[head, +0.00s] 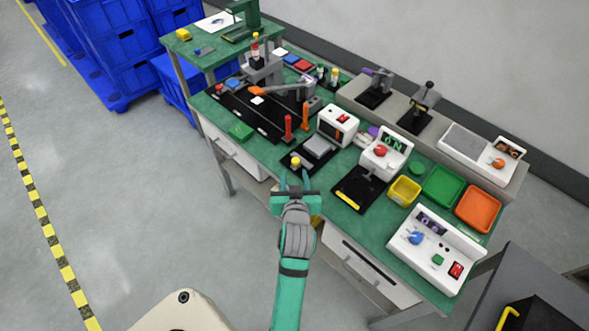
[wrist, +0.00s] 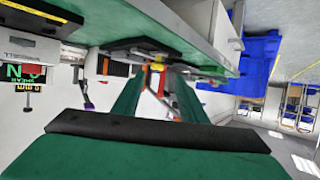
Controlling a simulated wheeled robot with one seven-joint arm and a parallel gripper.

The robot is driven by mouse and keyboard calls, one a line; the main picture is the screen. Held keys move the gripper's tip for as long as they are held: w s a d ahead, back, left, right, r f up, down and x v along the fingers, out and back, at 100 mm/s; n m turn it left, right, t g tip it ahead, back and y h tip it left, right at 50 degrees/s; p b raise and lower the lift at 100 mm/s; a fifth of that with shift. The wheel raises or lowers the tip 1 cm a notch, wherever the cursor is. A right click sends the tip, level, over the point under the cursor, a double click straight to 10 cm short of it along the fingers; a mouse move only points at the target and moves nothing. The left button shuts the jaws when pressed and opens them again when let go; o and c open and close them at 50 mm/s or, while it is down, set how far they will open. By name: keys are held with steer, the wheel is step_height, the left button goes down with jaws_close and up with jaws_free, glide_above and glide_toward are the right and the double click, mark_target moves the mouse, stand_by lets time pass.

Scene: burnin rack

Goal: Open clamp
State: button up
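My gripper (head: 293,180) is at the front edge of the green bench, its two teal fingers apart with nothing between them. A yellow knob (head: 296,161) on a small black base stands just beyond the fingertips; in the wrist view the knob (wrist: 157,67) shows between the finger ends. A grey clamp-like device with an orange lever (head: 268,90) sits on the black fixture further back. Two more lever devices stand on the grey shelf, one with a purple handle (head: 376,80) and one with a black handle (head: 427,95). I cannot tell which is the task's clamp.
Red (head: 288,127) and orange (head: 305,116) posts rise behind the knob. A white scale-like unit (head: 337,124) and a white display unit (head: 386,156) stand to the right. Yellow (head: 404,190), green and orange trays lie further right.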

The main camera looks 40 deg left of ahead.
steer(key=shift+v, duration=2.2)
steer(key=shift+f, duration=0.1)
steer(key=s+d+f+m+t+h, duration=0.2)
steer(key=s+d+f+m, duration=0.1)
steer(key=d, duration=0.6)
steer(key=s+d+f+m+t+h, duration=0.2)
steer(key=s+d+f+m, duration=0.15)
steer(key=d, duration=0.65)
steer(key=s+d+r+m+t+h, duration=0.1)
steer(key=s+d+r+h, duration=0.1)
steer(key=s+d, duration=0.5)
steer(key=s+d+r+m+t+h, duration=0.1)
steer(key=s+d+h, duration=0.2)
steer(key=s+d, duration=0.4)
steer(key=shift+v, duration=0.85)
